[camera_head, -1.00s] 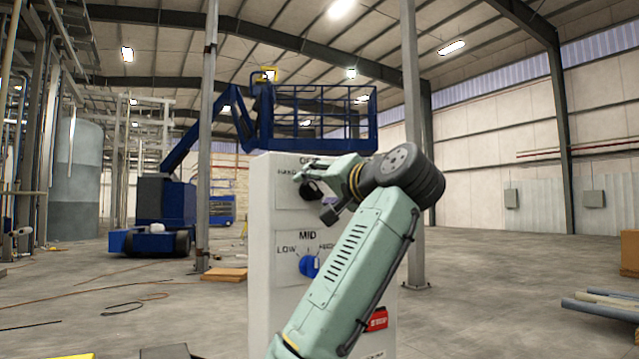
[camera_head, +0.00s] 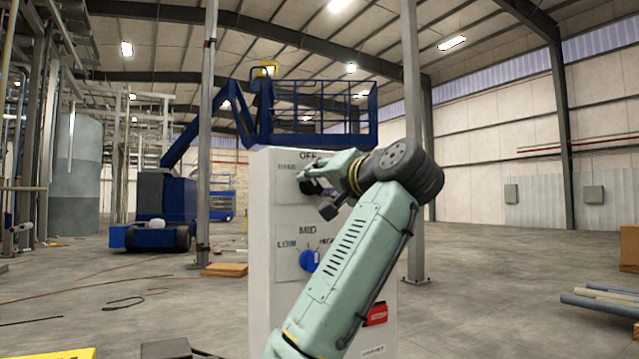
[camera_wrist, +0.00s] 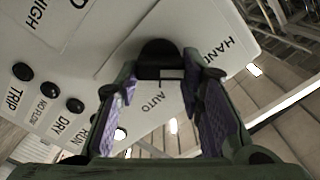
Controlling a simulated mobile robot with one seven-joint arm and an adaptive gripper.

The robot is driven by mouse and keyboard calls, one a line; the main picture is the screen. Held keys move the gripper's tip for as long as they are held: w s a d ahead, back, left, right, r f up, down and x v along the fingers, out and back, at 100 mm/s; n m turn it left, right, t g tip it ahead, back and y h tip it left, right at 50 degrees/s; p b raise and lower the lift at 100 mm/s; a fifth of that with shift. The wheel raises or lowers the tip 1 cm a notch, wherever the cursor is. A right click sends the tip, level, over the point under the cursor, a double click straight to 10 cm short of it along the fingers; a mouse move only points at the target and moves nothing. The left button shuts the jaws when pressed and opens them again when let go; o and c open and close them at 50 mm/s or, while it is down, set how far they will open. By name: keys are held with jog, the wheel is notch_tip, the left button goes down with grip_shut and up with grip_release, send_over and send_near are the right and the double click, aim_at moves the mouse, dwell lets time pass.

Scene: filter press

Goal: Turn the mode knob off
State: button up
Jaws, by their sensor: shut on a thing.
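The mode knob (camera_wrist: 158,50) is black and sits on the pale panel, with HAND and AUTO lettering near it in the wrist view. My gripper (camera_wrist: 160,74) has its two purple-padded fingers on either side of the knob and is shut on it. In the head view my gripper (camera_head: 312,184) is at the upper part of the control box (camera_head: 262,230), below the OFF label (camera_head: 308,155). There the gripper and wrist hide most of the knob, so its pointing direction cannot be told.
A blue selector knob (camera_head: 309,260) marked LOW, MID and HIGH is lower on the box. A red switch (camera_head: 376,314) is at lower right, partly behind my arm. Several black buttons (camera_wrist: 49,89) show in the wrist view. A blue lift (camera_head: 165,205) stands behind.

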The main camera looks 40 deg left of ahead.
jog(key=shift+c, duration=0.2)
jog(key=m+p, duration=0.1)
jog(key=m, duration=0.3)
jog(key=shift+w+f+m, duration=0.1)
jog(key=shift+m, duration=0.2)
jog(key=shift+f+m+p, duration=0.15)
jog(key=shift+m+p, duration=0.5)
jog(key=shift+m, duration=1.35)
jog(key=o, duration=1.2)
jog(key=shift+c, duration=0.2)
jog(key=shift+d, duration=0.1)
